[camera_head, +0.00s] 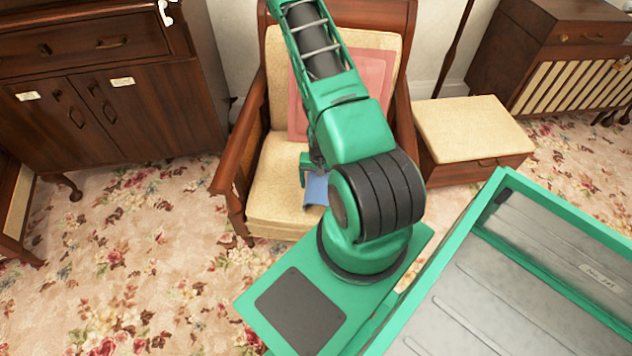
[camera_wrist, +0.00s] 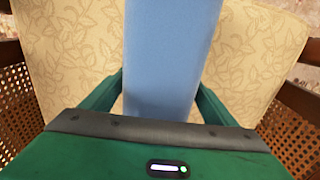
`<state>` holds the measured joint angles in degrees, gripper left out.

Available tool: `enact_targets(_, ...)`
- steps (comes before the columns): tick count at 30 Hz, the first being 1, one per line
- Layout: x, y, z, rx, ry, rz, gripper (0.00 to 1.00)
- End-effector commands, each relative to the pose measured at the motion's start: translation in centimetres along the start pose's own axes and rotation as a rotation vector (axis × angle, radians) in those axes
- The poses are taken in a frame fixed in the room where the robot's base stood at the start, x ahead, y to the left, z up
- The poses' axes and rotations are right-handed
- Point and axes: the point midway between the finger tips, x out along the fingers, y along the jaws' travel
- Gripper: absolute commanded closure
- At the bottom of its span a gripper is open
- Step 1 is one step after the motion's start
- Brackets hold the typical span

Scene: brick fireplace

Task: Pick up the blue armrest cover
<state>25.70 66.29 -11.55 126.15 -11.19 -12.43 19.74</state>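The blue armrest cover (camera_head: 316,189) shows in the head view beside my gripper (camera_head: 308,168), above the front of the chair's seat. In the wrist view the cover (camera_wrist: 170,60) is a broad plain blue strip, close to the camera, running from the top edge down to my palm. The green fingers of my gripper (camera_wrist: 160,95) close in on it from both sides, and their tips are hidden behind it. My gripper appears shut on the cover. My arm hides part of the chair.
The wooden armchair (camera_head: 228,170) has a cream patterned seat (camera_head: 270,190) and a pink cushion (camera_head: 375,75) at its back. A cream-topped stool (camera_head: 472,128) stands to the right, a dark cabinet (camera_head: 120,110) to the left. Floral carpet (camera_head: 130,250) is clear at front left.

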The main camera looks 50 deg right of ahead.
Motion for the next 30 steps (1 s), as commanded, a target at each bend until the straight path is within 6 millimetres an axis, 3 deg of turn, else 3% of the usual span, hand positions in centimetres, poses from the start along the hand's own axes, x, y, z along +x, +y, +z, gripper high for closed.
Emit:
enact_targets(1,0.0,0.0,0.0,0.000,0.000,0.000,0.33)
enact_targets(3,0.0,0.0,0.0,0.000,0.000,0.000,0.49)
enact_targets(4,0.0,0.0,0.0,0.000,0.000,0.000,0.52)
enact_targets(17,-0.6,0.0,0.0,0.000,0.001,0.000,0.52)
enact_targets(26,-4.1,0.0,-0.1,0.000,0.002,-0.001,0.52)
enact_targets(30,-5.9,-0.8,3.0,-0.004,-0.002,0.000,0.52)
